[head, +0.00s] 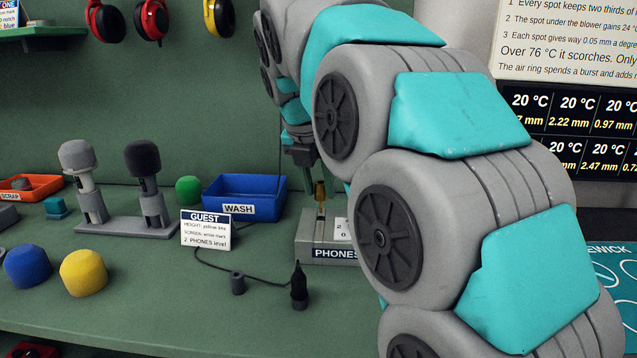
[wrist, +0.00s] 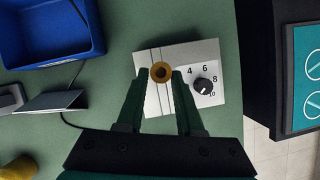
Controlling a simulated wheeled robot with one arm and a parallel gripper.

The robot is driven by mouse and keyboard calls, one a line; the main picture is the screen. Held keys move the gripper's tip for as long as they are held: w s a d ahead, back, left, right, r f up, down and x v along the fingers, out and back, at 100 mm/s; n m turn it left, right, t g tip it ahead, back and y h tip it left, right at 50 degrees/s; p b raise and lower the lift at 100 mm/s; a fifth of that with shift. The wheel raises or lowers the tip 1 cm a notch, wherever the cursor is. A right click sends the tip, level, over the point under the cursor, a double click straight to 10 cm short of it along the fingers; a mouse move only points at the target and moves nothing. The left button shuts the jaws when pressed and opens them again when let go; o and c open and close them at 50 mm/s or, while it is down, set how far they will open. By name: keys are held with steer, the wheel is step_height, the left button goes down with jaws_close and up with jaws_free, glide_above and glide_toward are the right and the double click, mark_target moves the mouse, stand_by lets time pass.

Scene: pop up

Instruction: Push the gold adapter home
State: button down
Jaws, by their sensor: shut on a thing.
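The gold adapter (head: 320,190) stands upright over the grey box labelled PHONES (head: 318,250). In the wrist view the adapter (wrist: 161,72) shows as a gold ring with a dark centre, above the box top (wrist: 148,58) and left of its dial. My gripper (wrist: 161,80) is shut on the adapter, with a dark green finger on either side. In the head view my gripper (head: 318,176) is partly hidden behind my arm. The adapter's lower end and the socket are too small or hidden to tell how deep it sits.
A blue WASH bin (head: 245,195) stands left of the box. The GUEST card (head: 207,229), a stand with two microphones (head: 125,226) and blue and yellow foam covers (head: 83,273) are farther left. A black plug (head: 299,288) with a cable stands in front.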

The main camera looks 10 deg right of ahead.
mark_target(319, 200)
steer(key=shift+f, duration=0.45)
stand_by(0.5)
steer(key=shift+f, duration=0.4)
steer(key=shift+f, duration=0.65)
steer(key=shift+f, duration=0.6)
steer(key=shift+c, duration=2.3)
jaws_free()
steer(key=shift+r, duration=0.1)
